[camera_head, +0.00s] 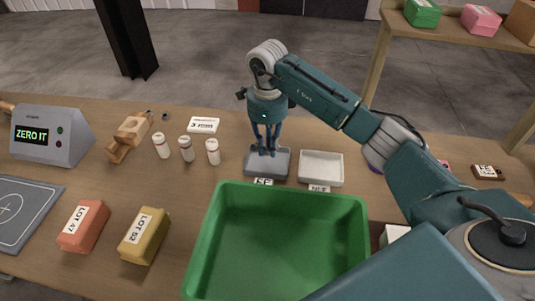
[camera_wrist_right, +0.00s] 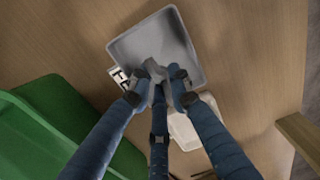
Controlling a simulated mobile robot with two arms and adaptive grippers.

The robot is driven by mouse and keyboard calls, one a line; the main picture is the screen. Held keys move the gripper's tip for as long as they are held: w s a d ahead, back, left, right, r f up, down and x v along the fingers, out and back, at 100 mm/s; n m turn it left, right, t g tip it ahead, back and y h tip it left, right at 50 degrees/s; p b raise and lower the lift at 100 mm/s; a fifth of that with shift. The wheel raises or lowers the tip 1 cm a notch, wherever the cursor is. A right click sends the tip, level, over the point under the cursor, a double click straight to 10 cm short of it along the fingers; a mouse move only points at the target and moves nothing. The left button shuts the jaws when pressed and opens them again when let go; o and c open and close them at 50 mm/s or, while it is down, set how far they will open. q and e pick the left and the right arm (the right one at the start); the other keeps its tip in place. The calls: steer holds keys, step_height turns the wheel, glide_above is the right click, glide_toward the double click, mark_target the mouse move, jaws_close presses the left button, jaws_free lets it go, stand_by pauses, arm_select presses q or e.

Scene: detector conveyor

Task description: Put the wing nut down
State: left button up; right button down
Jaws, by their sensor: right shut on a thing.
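My right gripper (camera_head: 267,150) points down over the small grey tray (camera_head: 282,165), with its fingertips low inside the tray's outline. In the right wrist view, the right gripper (camera_wrist_right: 160,82) is closed on a small grey piece, the wing nut (camera_wrist_right: 153,72). The fingers partly cover it, and its grey blends with the grey tray (camera_wrist_right: 190,42) behind it. I cannot tell whether the nut touches the tray floor. In the head view the nut is too small to make out. My left gripper is not in view.
A white tray (camera_head: 321,167) stands just right of the grey one. A large green bin (camera_head: 207,232) stands in front. Three white bottles (camera_head: 186,149), a wooden clamp-like tool (camera_head: 129,137), a "ZERO IT" display (camera_head: 50,136) and red (camera_head: 84,226) and yellow (camera_head: 145,236) lot blocks lie left.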

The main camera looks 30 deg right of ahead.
mark_target(267, 151)
step_height(267, 151, down, 4)
steer(key=shift+f+p, duration=0.15)
steer(key=shift+p, duration=0.25)
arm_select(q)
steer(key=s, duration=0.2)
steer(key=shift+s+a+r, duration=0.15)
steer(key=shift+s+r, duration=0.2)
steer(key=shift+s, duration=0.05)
arm_select(e)
steer(key=shift+f, duration=0.15)
steer(key=c, duration=1.7)
jaws_free()
steer(key=shift+c, duration=0.2)
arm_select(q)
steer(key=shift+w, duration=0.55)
arm_select(e)
steer(key=shift+o, duration=0.6)
